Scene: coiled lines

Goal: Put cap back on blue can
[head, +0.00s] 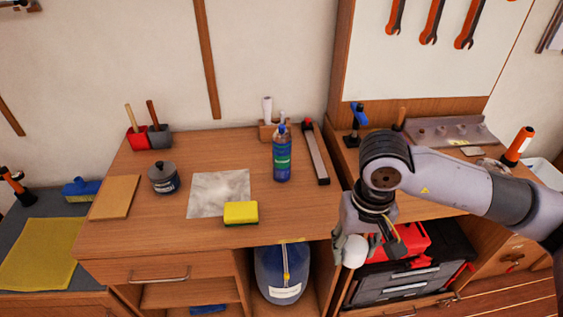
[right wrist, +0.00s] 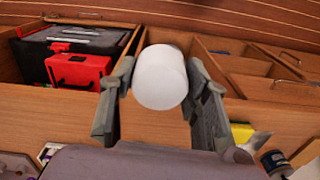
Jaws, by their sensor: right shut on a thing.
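The blue can (head: 282,158) stands upright on the wooden worktop, with a green band and a small blue nozzle showing bare on top. My right gripper (head: 364,240) is shut on a white rounded cap (head: 354,252), right of the can and nearer to me, in front of the worktop's right edge. In the right wrist view the cap (right wrist: 160,78) sits between the two fingers. My left gripper is not in view.
A yellow sponge (head: 241,212) lies in front of the can, beside a grey sheet (head: 218,193). A long tool with a red end (head: 316,155) lies right of the can. A red and black toolbox (head: 410,275) sits below my gripper.

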